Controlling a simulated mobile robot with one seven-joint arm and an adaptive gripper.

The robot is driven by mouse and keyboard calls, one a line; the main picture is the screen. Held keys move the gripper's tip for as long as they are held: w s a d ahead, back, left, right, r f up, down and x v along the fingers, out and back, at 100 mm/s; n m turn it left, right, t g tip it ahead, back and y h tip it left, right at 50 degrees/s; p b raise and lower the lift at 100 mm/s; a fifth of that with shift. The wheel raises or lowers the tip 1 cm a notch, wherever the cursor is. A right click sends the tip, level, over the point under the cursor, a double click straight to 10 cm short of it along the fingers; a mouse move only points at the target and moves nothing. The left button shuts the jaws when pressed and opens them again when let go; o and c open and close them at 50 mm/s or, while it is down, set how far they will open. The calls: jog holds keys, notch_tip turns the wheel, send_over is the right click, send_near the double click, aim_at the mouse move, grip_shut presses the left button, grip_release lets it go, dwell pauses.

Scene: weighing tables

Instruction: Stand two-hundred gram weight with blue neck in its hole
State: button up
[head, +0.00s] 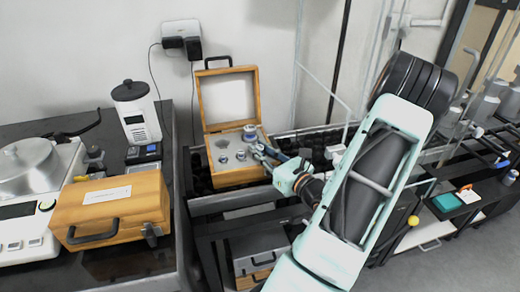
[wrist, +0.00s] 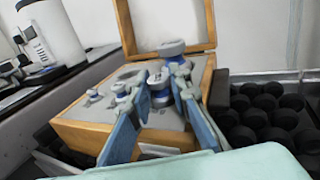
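A weight with a wide grey knob and blue neck (head: 250,132) stands at the back right of the open wooden box; its knob also shows in the wrist view (wrist: 172,47), just beyond the fingertips. My gripper (head: 262,154) reaches over the box's right side. In the wrist view its two blue fingers (wrist: 161,76) are apart, with a smaller blue-and-metal part (wrist: 160,88) visible between them. I cannot tell whether that part belongs to the same weight. The grey insert (head: 217,165) carries several smaller metal weights. The hole for the blue-necked weight is not clearly visible.
The box's lid (head: 229,98) stands open behind the insert. A dark rack with round cups (wrist: 265,115) lies to the right. A closed wooden case (head: 115,207), a scale (head: 25,210) and a white container (head: 137,112) stand on the left table.

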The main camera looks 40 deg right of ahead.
jog(key=o, duration=0.3)
jog(key=shift+o, duration=0.2)
jog(key=shift+r, duration=0.1)
jog(key=shift+s+r, duration=0.1)
jog(key=shift+s, duration=0.1)
jog(key=s+a+p, duration=0.1)
jog(key=s+p, duration=0.1)
jog(key=s, duration=0.9)
jog(key=shift+s+a, duration=0.2)
jog(key=shift+s, duration=0.1)
